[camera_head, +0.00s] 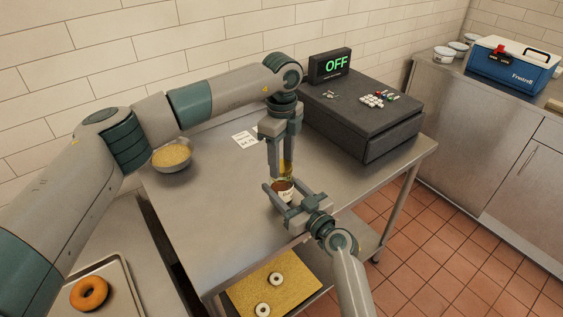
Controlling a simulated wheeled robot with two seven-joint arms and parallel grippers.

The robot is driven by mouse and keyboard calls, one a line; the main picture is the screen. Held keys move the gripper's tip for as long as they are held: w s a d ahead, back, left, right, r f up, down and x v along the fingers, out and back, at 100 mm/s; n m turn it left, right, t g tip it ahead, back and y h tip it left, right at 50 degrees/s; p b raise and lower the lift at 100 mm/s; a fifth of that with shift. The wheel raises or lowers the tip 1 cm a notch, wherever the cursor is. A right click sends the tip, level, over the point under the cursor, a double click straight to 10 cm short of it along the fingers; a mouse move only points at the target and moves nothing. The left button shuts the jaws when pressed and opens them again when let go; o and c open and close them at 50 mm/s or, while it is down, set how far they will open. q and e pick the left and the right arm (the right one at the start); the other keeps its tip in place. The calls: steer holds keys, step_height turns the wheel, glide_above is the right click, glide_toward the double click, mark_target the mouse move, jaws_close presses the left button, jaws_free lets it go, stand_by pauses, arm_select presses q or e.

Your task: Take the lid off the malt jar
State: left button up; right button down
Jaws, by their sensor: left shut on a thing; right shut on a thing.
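The malt jar (286,196) is a small pale cup-like jar with a label and a brown top or contents. It is upright over the steel table. My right gripper (284,189) is shut on it, one finger on each side. My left gripper (282,170) points straight down just above the jar and is shut on a small yellowish thing (286,167), which may be the lid. The fingers partly hide this thing. I cannot tell whether it touches the jar.
A bowl of pale grains (172,155) and a price card (245,139) are on the steel table (215,205). A black register (365,115) fills its back right. A tray with a bagel (90,293) is front left.

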mark_target(282, 166)
arm_select(q)
steer(key=shift+r, duration=0.55)
steer(key=shift+r, duration=1.95)
arm_select(e)
steer(key=c, duration=0.7)
jaws_free()
steer(key=shift+s+d, duration=0.1)
arm_select(q)
step_height(282, 166, down, 2)
steer(key=shift+f+b, duration=0.25)
steer(key=shift+b, duration=1)
arm_select(e)
steer(key=v, duration=1)
steer(key=shift+s+f, duration=0.1)
steer(key=shift+f, duration=0.05)
arm_select(q)
steer(key=shift+f, duration=0.1)
arm_select(e)
steer(key=shift+v, duration=0.85)
